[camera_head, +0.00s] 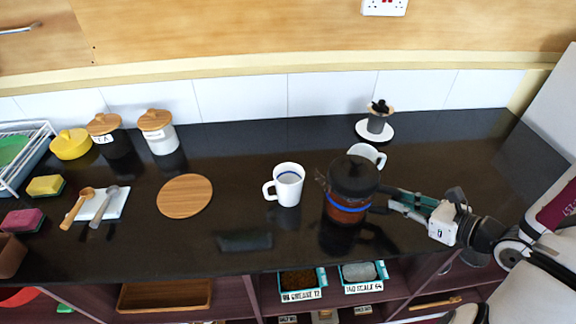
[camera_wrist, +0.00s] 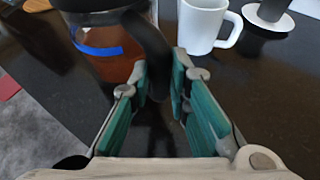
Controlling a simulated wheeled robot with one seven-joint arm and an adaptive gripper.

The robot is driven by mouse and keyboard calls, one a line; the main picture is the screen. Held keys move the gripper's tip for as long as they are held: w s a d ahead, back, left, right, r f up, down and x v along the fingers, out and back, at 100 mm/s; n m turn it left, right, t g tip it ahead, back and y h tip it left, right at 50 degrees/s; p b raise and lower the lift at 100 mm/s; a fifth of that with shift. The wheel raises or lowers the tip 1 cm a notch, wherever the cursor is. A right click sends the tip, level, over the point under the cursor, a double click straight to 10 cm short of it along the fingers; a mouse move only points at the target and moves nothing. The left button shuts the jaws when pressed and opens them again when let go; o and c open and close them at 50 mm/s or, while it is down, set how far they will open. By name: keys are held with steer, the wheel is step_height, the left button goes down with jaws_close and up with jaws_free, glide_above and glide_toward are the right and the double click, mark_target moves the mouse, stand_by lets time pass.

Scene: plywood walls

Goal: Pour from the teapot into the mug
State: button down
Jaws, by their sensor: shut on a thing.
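The teapot (camera_head: 347,205) has a black lid, an amber body and a blue band. It stands roughly upright, right of the white mug (camera_head: 287,186), with its spout toward that mug. My gripper (camera_head: 393,199) reaches in from the right and is shut on the teapot's black handle (camera_wrist: 152,48). I cannot tell whether the teapot's base touches the counter. The white mug stands upright with its handle to the left; its inside looks bluish-grey. A second white mug (camera_head: 368,152) stands behind the teapot, partly hidden by it, and shows in the wrist view (camera_wrist: 202,25).
A dark object on a white saucer (camera_head: 375,133) stands at the back. A round wooden board (camera_head: 185,196) lies on the black counter, left of the mug. Lidded jars (camera_head: 158,135), a spoon rest (camera_head: 98,204) and sponges (camera_head: 45,186) are further left. Open shelves lie below the front edge.

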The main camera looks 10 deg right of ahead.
steer(key=shift+a+r, duration=0.1)
steer(key=shift+r, duration=0.05)
steer(key=a+r+h+p, duration=0.1)
steer(key=r, duration=0.2)
steer(key=w+a+r+n+g+h+p, duration=0.1)
steer(key=a+r+p, duration=0.1)
steer(key=r, duration=0.2)
steer(key=w+a+r+g+h+p, duration=0.1)
steer(key=r, duration=0.2)
steer(key=shift+w+a+r+n+h+p, duration=0.2)
steer(key=shift+a+r+n+h+p, duration=0.1)
steer(key=shift+a+r+n+h, duration=0.1)
steer(key=shift+a+r+g, duration=0.15)
steer(key=shift+r+g, duration=0.05)
steer(key=shift+g, duration=0.1)
steer(key=shift+a+r, duration=0.1)
steer(key=shift+r, duration=0.05)
steer(key=shift+w+a+r+g+h, duration=0.15)
steer(key=shift+a+r+h, duration=0.1)
steer(key=shift+a+r, duration=0.2)
steer(key=shift+w+a+r+g+h, duration=0.15)
steer(key=shift+a+r+h, duration=0.15)
steer(key=shift+r, duration=0.15)
stand_by(0.8)
steer(key=shift+w+a+r, duration=0.15)
steer(key=shift+a, duration=0.05)
steer(key=shift+w+a+r+n+h+b, duration=0.15)
steer(key=shift+a+r+n+h+b, duration=0.15)
steer(key=shift+a+r+b, duration=0.3)
stand_by(3.5)
